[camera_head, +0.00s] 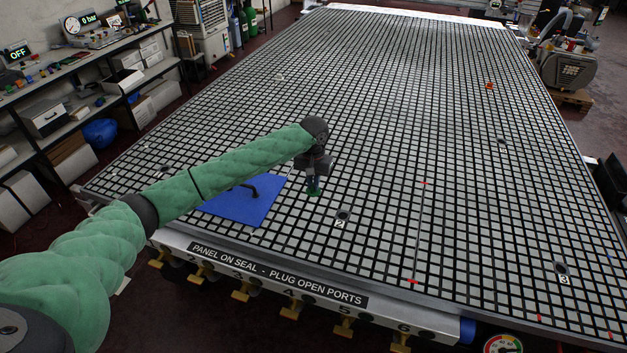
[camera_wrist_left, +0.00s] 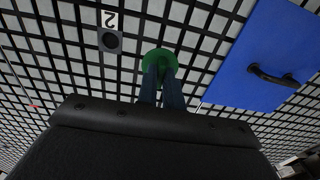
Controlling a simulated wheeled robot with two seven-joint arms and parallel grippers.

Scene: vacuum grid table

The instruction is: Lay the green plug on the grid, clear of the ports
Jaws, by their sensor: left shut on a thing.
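The green plug (camera_head: 313,191) is a small round piece at the tips of my left gripper (camera_head: 313,182) in the head view. In the left wrist view the round green plug (camera_wrist_left: 159,60) sits between the two dark fingers of my left gripper (camera_wrist_left: 163,76), which is shut on it. The grid table (camera_head: 440,130) lies under it; I cannot tell whether the plug touches the grid. Port 2 (camera_head: 342,215) is a dark hole to the right of the plug, apart from it. Port 3 (camera_head: 561,268) is at the near right. My right gripper is not in view.
A blue panel (camera_head: 240,207) with a black handle lies on the grid left of the plug. An orange piece (camera_head: 489,86) sits far off at the right. Yellow valve handles (camera_head: 292,307) line the front edge. Wide bare grid lies beyond the plug.

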